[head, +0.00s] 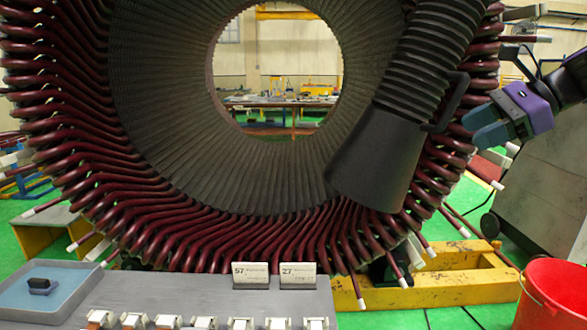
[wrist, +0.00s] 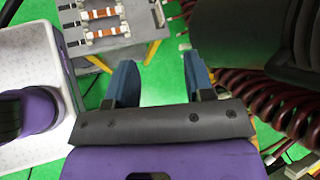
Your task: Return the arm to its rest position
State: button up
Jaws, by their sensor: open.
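My gripper (head: 482,124) is at the upper right of the head view, beside the right side of the large stator (head: 140,215) with its dark red coil ends. It has blue fingers and a purple body. In the wrist view its two blue fingers stand apart with nothing between them, so my gripper (wrist: 160,70) is open and empty. My arm reaches in from the right edge of the head view, and most of it is out of frame.
A black ribbed hose with a wide nozzle (head: 378,155) hangs before the stator, left of my gripper; its dark nozzle also fills the wrist view's upper right. A grey table (head: 190,290) bears several small white-ended parts, two label cards and a blue tray (head: 75,300). A red bucket (head: 552,297) stands lower right.

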jog(key=s+a+f+n+h, duration=0.1)
jog(key=s+f+n+h, duration=0.3)
jog(key=s+n, duration=0.5)
jog(key=s+a+f+n+h, duration=0.1)
jog(key=s+f+n+h, duration=0.3)
jog(key=s+n, duration=0.4)
jog(key=shift+s+a+f+n+t+h, duration=0.2)
jog(key=shift+s+a+n+t+h, duration=0.2)
jog(key=shift+s+h, duration=0.9)
jog(key=shift+s+y, duration=0.35)
jog(key=shift+y, duration=0.05)
